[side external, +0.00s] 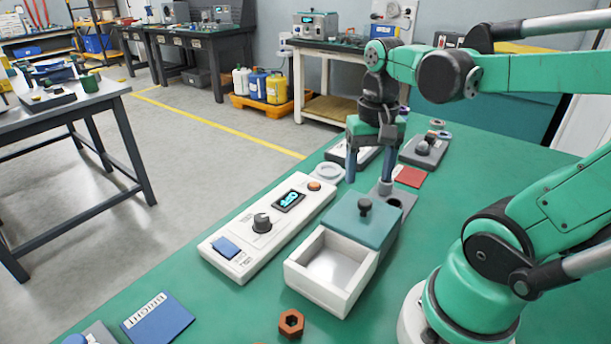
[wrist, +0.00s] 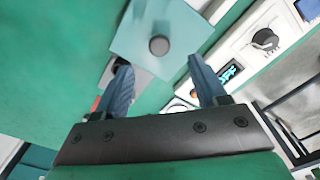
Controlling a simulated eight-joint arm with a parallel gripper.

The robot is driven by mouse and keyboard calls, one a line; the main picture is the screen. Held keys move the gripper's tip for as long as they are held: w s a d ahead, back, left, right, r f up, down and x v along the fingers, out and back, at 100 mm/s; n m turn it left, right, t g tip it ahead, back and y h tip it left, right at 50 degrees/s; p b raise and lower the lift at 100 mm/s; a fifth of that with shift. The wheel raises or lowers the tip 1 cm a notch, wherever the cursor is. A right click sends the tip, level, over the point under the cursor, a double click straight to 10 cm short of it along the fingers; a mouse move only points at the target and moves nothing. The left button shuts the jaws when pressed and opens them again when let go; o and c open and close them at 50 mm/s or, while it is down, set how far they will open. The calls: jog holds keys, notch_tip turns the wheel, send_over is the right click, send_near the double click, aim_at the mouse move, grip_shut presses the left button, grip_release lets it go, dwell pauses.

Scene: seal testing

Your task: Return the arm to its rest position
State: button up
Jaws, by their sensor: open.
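My gripper (side external: 368,178) hangs above the far end of the green workbench (side external: 225,290), pointing down, with its two blue fingers apart and nothing between them. In the wrist view my gripper (wrist: 160,85) also shows its fingers spread wide. Below and in front of it is a white box (side external: 330,270) with an open, empty near part. A teal lid (side external: 350,225) with a dark knob (side external: 365,206) covers its far part. The lid (wrist: 185,30) and its round knob (wrist: 158,45) also show in the wrist view.
A white control panel (side external: 225,258) with a dial, lit display and orange button lies left of the box. A brown hex nut (side external: 291,323) and blue card (side external: 158,318) lie at the front. A red pad (side external: 410,177) and small parts on a grey tray (side external: 425,150) lie behind the gripper.

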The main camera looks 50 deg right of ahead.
jog(key=w+a+n+t, duration=0.3)
jog(key=n, duration=0.1)
jog(key=shift+w+a+f+h, duration=0.25)
jog(key=shift+a+f+h, duration=0.1)
jog(key=shift+a+h, duration=0.05)
jog(key=w+a+n+t, duration=0.3)
jog(key=a+n+t, duration=0.1)
jog(key=a+n, duration=0.1)
jog(key=shift+a+r+y, duration=0.2)
jog(key=shift+r+y, duration=0.1)
jog(key=shift+y, duration=0.1)
jog(key=shift+w, duration=0.1)
